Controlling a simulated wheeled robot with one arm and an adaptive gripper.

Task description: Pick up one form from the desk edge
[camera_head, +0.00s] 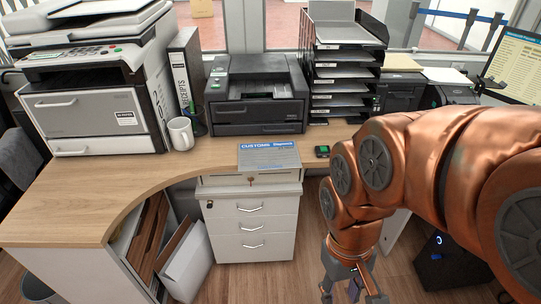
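A form (268,157) with a blue "CUSTOMS" header lies at the front edge of the wooden desk (110,192), above a white drawer unit. It appears flat, and its front side is at the desk edge. I cannot tell whether it is one sheet or several. My gripper (350,292) hangs low at the bottom, right of the drawers and in front of the desk, well apart from the form. Its fingers look spread apart with nothing held, though their tips are partly cut off by the frame.
A black printer (256,95) stands behind the form, with a white mug (181,133) to its left. A small dark device with a green screen (322,151) lies right of the form. A large copier (95,85) fills the left. A tray stack (342,75) stands behind.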

